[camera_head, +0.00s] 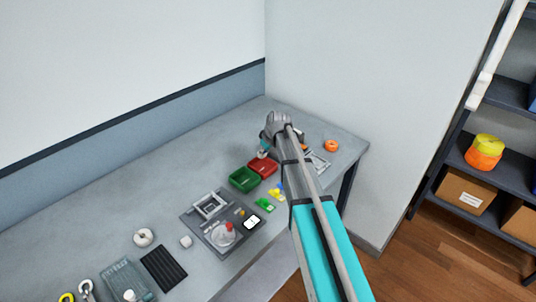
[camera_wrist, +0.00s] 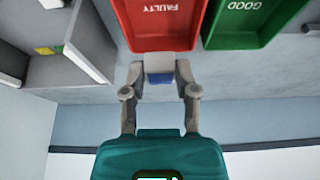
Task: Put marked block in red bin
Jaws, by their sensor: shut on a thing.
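The red bin (camera_head: 262,167) stands on the table, left of my forearm in the head view. In the wrist view, the red bin (camera_wrist: 165,25) is at the top, reads FAULTY, and looks empty where visible. My gripper (camera_wrist: 160,76) is shut on a small blue and pale-grey block (camera_wrist: 160,79). The block is at the red bin's near edge in the wrist view; I cannot tell whether it is above the rim. No mark is clear on it. In the head view my gripper (camera_head: 263,152) is just behind the red bin, small and partly hidden.
A green bin (camera_wrist: 250,22) labelled GOOD stands beside the red bin; it also shows in the head view (camera_head: 244,179). A grey box-like fixture (camera_wrist: 70,60) is left in the wrist view. An orange ring (camera_head: 331,146) and a grey tray (camera_head: 195,222) are on the table.

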